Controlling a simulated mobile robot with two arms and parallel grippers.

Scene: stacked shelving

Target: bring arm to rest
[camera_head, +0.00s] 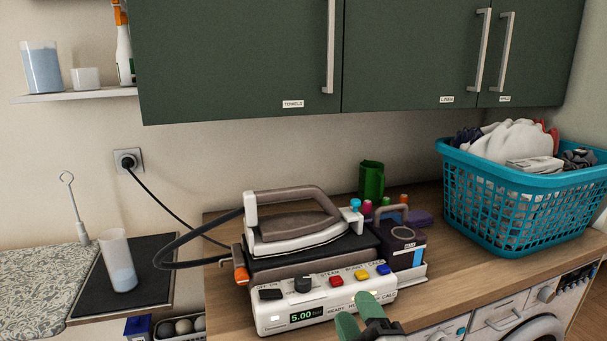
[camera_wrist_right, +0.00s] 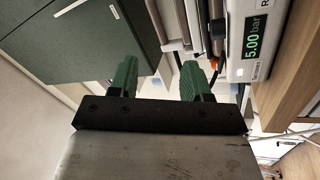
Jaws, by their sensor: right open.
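My right gripper (camera_head: 358,312) has green fingers and shows at the bottom of the head view, in front of the steam station's control panel. In the right wrist view its two green fingers (camera_wrist_right: 158,80) stand apart with nothing between them, so it is open and empty. The white steam station (camera_head: 325,309) shows 5.00 bar on its display, and its panel also shows in the right wrist view (camera_wrist_right: 247,45). A grey and white iron (camera_head: 297,222) rests on top of it. My left gripper is in neither view.
A teal laundry basket (camera_head: 517,203) full of clothes stands on the wooden counter (camera_head: 459,262) at right. A green cup (camera_head: 371,180) stands behind the iron. Green cabinets (camera_head: 235,50) hang above. A cord runs to a wall socket (camera_head: 128,161). A measuring cup (camera_head: 118,262) stands at left.

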